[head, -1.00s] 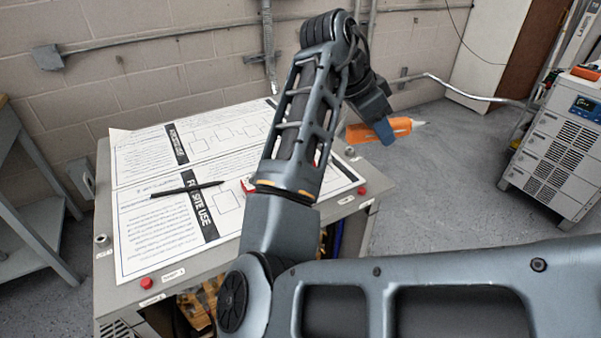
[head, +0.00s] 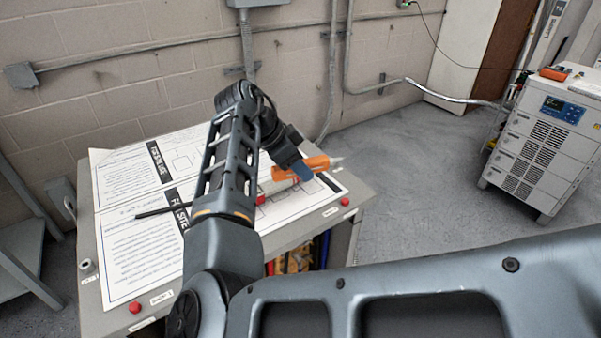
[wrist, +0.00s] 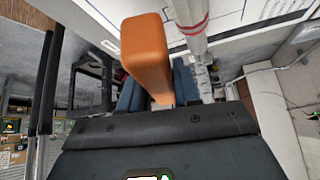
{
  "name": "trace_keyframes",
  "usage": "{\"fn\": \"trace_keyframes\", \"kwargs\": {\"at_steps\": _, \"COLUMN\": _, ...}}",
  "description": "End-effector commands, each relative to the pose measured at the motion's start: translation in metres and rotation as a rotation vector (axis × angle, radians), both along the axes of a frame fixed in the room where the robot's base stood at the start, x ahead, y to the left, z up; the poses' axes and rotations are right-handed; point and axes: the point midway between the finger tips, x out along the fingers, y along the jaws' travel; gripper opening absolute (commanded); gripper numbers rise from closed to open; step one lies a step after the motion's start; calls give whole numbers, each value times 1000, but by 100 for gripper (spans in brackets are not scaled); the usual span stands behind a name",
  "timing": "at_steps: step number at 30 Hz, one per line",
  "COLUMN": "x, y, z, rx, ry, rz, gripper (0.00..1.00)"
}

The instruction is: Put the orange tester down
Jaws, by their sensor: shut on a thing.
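The orange tester (head: 290,171) has a pale tip pointing right in the head view. My gripper (head: 303,170) is shut on it, with a blue finger across its body. In the head view the tester shows over the right part of the paper-covered bench top (head: 340,186); I cannot tell its height above it. In the wrist view the tester (wrist: 146,50) stands out large between the blue fingers of my gripper (wrist: 155,92).
Printed sheets (head: 150,255) and a black pen (head: 160,210) lie on the bench top, partly behind my arm. Red knobs (head: 345,201) sit along its edge. A white cabinet unit (head: 540,135) with an orange item (head: 553,74) on top stands at the right. Open floor lies between.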

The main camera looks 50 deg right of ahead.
Motion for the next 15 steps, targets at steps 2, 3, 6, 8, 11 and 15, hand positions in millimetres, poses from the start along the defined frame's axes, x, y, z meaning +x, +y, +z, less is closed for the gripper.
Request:
{"fn": "trace_keyframes", "kwargs": {"at_steps": 2, "x": -1, "y": 0, "z": -11, "rx": 2, "ry": 4, "rz": 2, "gripper": 0}}
{"fn": "trace_keyframes", "kwargs": {"at_steps": 3, "x": 0, "y": 0, "z": -16, "rx": 1, "ry": 3, "rz": 1, "gripper": 0}}
{"fn": "trace_keyframes", "kwargs": {"at_steps": 6, "x": 0, "y": 0, "z": -24, "rx": 0, "ry": 0, "rz": 1, "gripper": 0}}
{"fn": "trace_keyframes", "kwargs": {"at_steps": 8, "x": 0, "y": 0, "z": -24, "rx": 0, "ry": 0, "rz": 1, "gripper": 0}}
{"fn": "trace_keyframes", "kwargs": {"at_steps": 11, "x": 0, "y": 0, "z": -24, "rx": 0, "ry": 0, "rz": 0, "gripper": 0}}
{"fn": "trace_keyframes", "kwargs": {"at_steps": 15, "x": -1, "y": 0, "z": -27, "rx": -1, "ry": 0, "rz": 0, "gripper": 0}}
